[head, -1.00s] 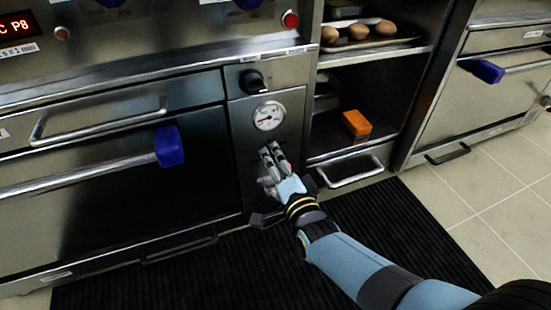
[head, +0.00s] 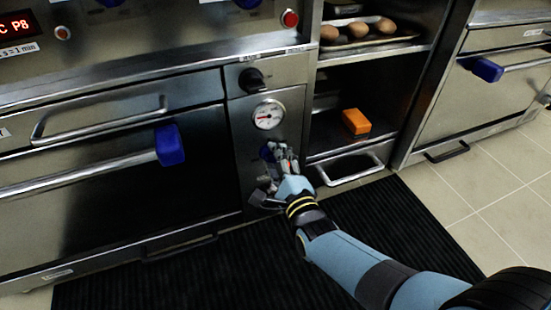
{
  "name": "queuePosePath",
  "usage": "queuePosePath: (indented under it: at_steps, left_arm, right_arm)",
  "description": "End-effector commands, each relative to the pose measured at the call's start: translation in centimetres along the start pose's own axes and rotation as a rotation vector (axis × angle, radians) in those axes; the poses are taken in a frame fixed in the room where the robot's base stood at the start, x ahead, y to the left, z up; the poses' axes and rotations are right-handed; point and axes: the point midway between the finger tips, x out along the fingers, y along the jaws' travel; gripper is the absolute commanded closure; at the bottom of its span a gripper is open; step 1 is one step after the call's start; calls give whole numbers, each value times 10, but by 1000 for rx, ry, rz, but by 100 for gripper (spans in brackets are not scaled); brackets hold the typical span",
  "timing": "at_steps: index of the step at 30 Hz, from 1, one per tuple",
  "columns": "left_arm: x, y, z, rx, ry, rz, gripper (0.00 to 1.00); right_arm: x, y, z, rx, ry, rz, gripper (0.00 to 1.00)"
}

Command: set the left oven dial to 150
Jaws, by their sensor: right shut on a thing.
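The left oven's narrow control panel (head: 240,125) is right of its dark door. It carries a black knob (head: 252,80) at the top and a round white gauge (head: 268,115) below it. My right gripper (head: 278,156) is at the panel just under the gauge, its fingers shut on a dark blue dial (head: 266,152) that is mostly hidden behind them. The dial's setting cannot be read. My left gripper is not in view.
The oven door has a bar handle with a blue end (head: 170,146). Right of the panel are open shelves with a tray of eggs (head: 358,32), an orange block (head: 356,122) and a low metal handle (head: 350,172). A black ribbed mat (head: 180,275) covers the floor.

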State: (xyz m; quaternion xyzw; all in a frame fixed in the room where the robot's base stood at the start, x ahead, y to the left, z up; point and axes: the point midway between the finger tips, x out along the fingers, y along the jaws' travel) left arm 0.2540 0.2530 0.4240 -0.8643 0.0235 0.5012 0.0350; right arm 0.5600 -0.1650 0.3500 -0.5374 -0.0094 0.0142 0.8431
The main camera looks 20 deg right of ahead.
Motion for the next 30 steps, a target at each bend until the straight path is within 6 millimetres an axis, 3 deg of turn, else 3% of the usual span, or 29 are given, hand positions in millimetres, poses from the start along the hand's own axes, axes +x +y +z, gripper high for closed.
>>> queuePosePath:
  at_steps: [22, 23, 27, 30]
  left_arm:
    - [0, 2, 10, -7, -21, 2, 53]
    - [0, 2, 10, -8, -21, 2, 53]
    - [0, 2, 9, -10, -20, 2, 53]
    - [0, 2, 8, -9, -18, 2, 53]
  right_arm:
    - [-2, 3, -1, 88, 2, 5, 93]
    - [-2, 3, -1, 88, 2, 5, 59]
    - [-1, 2, -1, 88, 2, 4, 40]
    - [-1, 2, -1, 88, 1, 3, 39]
